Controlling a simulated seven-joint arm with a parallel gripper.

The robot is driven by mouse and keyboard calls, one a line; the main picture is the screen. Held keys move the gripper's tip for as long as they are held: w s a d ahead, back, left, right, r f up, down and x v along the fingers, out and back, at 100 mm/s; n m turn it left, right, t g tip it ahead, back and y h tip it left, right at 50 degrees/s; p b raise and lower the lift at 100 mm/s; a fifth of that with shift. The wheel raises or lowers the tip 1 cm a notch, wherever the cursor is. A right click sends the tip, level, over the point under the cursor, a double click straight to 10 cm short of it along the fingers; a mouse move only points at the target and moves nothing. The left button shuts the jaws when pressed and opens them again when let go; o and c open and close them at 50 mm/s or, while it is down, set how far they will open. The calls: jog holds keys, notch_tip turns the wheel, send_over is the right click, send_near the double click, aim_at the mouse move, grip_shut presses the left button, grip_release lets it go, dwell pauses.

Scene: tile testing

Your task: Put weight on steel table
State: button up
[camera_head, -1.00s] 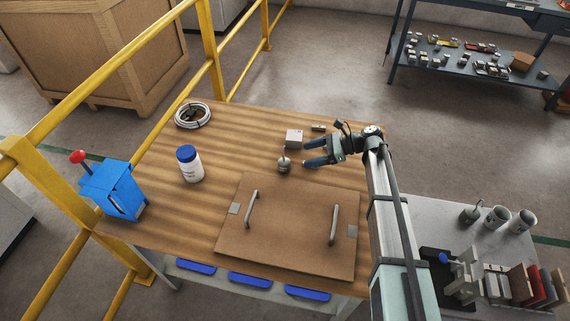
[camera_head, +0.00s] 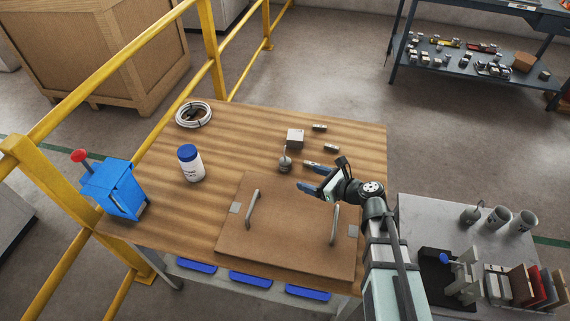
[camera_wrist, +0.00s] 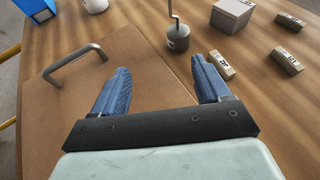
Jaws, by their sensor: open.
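A small grey weight with an upright hook (camera_head: 285,165) stands on the wooden table (camera_head: 240,133), just beyond the brown board. It also shows in the wrist view (camera_wrist: 177,38), upright, beyond and between my fingers. My gripper (camera_head: 313,177) is open and empty, to the lower right of the weight and apart from it, with blue fingers pointing left. In the wrist view, my gripper (camera_wrist: 160,75) is over the board's edge. The grey steel table (camera_head: 425,217) stands at the right, beside the wooden one. Another hooked weight (camera_head: 470,215) stands on it.
A metal block (camera_head: 295,138) and several small labelled blocks (camera_head: 331,148) lie near the weight. The brown board (camera_head: 280,248) has two raised handles. Mugs (camera_head: 497,217) and sample racks (camera_head: 495,287) crowd the steel table.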

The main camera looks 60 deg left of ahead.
aim_at(289, 165)
jog(key=shift+w+a+m+t+y, duration=0.2)
jog(key=shift+w+m+t, duration=0.15)
jog(key=shift+w, duration=0.2)
jog(key=shift+w+a+m+t+y, duration=0.1)
jog(key=shift+w+a+m+t, duration=0.05)
jog(key=shift+w+m+t, duration=0.3)
jog(key=shift+w+a, duration=0.1)
jog(key=shift+a, duration=0.05)
jog(key=x, duration=0.8)
jog(key=shift+s+d+f+x, duration=0.1)
jog(key=shift+f+x, duration=0.05)
jog(key=shift+x, duration=0.8)
jog(key=shift+s+d+f+x, duration=0.1)
jog(key=shift+x, duration=0.8)
jog(key=shift+s+f+x, duration=0.1)
jog(key=shift+f+x, duration=0.05)
jog(key=shift+x, duration=0.8)
jog(key=shift+c, duration=0.2)
grip_shut()
